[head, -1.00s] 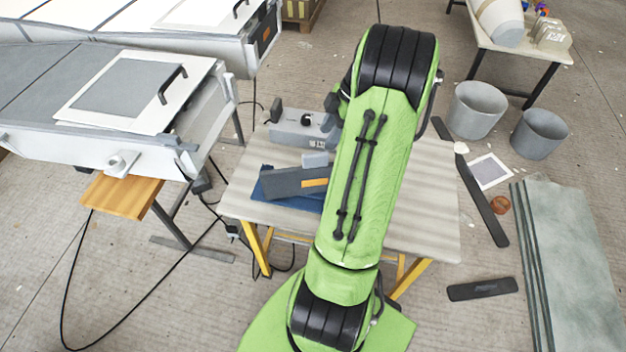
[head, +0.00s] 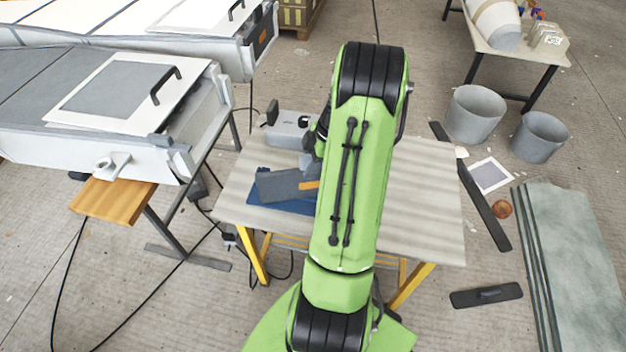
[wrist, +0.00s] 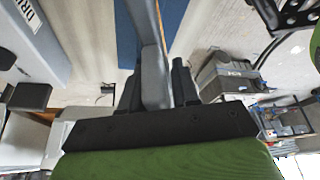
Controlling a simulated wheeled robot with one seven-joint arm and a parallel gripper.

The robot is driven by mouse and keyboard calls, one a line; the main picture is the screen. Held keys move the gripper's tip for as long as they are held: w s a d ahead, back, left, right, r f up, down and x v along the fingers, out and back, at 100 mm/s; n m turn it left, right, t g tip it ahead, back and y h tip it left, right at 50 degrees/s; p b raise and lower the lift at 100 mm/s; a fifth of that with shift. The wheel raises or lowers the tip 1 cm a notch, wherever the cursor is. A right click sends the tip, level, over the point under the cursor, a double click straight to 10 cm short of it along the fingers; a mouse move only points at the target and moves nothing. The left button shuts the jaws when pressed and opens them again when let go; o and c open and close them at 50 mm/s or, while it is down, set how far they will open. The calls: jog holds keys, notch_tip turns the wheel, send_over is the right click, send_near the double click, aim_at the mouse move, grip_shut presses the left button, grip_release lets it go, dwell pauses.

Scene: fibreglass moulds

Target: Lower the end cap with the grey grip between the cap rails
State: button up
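The end cap (head: 277,186) is a dark grey piece with an orange mark, lying on a blue mat (head: 256,162) on the work table. Its grey grip shows in the wrist view (wrist: 153,75), between the two dark fingers of my gripper (wrist: 156,88). The fingers stand close on both sides of it; whether they press on it I cannot tell. In the head view my arm hides the fingertips and the cap's right end. The near white mould (head: 120,150) stands left of the table, its right end open; I cannot make out the cap rails clearly.
A grey box (head: 290,128) stands behind the cap on the table (head: 420,200). The table's right side is bare. A white panel with a black handle (head: 105,95) lies on the near mould. Cables, buckets (head: 476,113) and dark strips lie on the floor around.

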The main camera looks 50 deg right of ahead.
grip_shut()
